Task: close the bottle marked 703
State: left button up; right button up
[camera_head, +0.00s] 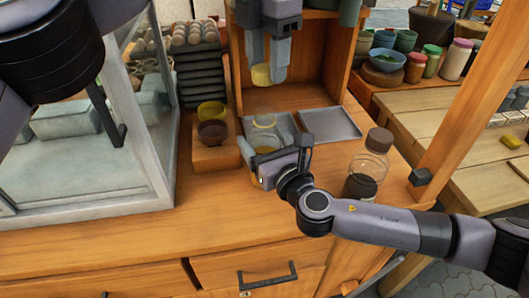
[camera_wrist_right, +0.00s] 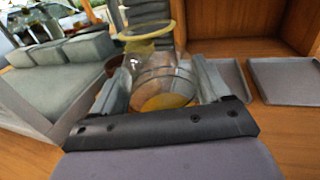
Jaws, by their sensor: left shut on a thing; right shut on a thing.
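A clear glass jar (camera_head: 264,137) with yellow contents low inside stands on the wooden counter. My right gripper (camera_head: 273,155) is shut around its body; the right wrist view shows the jar (camera_wrist_right: 165,80) between the two fingers. My left gripper (camera_head: 268,64) points down behind and above the jar, shut on a round yellow lid (camera_head: 261,76). The lid is apart from the jar in the head view. A second clear bottle (camera_head: 370,163) with dark contents stands to the right. I cannot read any number on either one.
A dark jar with a yellow top (camera_head: 211,118) stands on a wooden block (camera_head: 212,154) at left, beside a glass case (camera_head: 80,150). Shallow grey trays (camera_head: 330,124) lie behind the jar. Stacked egg trays (camera_head: 197,65) and an open wooden box (camera_head: 305,75) stand at the back.

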pick_arm(q)
jog(key=shift+f, duration=2.5)
jog(key=shift+f, duration=0.85)
jog(key=shift+f, duration=0.55)
